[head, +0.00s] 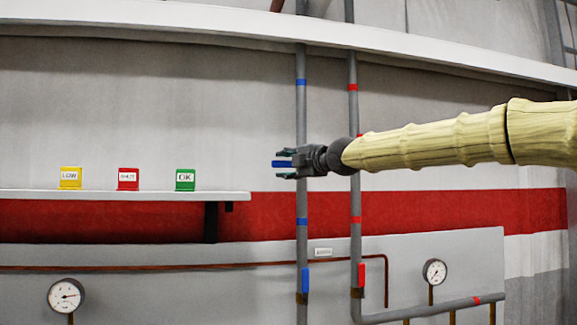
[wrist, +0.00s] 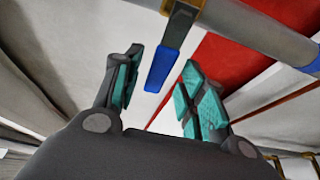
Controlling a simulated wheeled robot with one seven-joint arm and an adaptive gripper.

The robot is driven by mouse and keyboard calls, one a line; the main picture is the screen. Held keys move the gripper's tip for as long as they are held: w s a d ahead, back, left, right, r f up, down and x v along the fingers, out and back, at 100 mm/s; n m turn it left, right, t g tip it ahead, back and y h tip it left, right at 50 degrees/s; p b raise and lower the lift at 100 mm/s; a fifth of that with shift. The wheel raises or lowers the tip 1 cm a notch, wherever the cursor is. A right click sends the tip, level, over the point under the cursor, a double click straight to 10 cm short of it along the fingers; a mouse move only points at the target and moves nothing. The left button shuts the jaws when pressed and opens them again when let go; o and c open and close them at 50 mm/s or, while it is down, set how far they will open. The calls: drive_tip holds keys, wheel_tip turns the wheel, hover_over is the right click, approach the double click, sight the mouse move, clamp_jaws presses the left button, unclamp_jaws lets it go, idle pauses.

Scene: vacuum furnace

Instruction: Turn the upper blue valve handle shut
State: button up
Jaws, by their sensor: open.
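The upper blue valve handle (head: 282,164) lies level in the head view, crosswise to the grey vertical pipe (head: 301,120) with blue bands. My gripper (head: 284,165) is at this handle, with one finger above it and one below. In the wrist view, the blue handle (wrist: 160,68) hangs from its dark stem between the two teal-padded fingers of my gripper (wrist: 162,58). Gaps show on both sides, so the fingers look open and not pressed on it. My gripper hides part of the pipe and valve body in the head view.
A lower blue handle (head: 305,279) hangs upright on the same pipe. A red handle (head: 361,275) is on the neighbouring red-banded pipe (head: 354,200). A shelf (head: 110,196) with yellow, red and green signs is at left. Two gauges (head: 66,296) (head: 434,271) sit low.

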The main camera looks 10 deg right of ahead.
drive_tip(key=shift+s, duration=0.1)
drive_tip(key=v, duration=0.7)
drive_tip(key=shift+d, duration=0.15)
drive_tip(key=shift+s, duration=0.1)
idle(0.4)
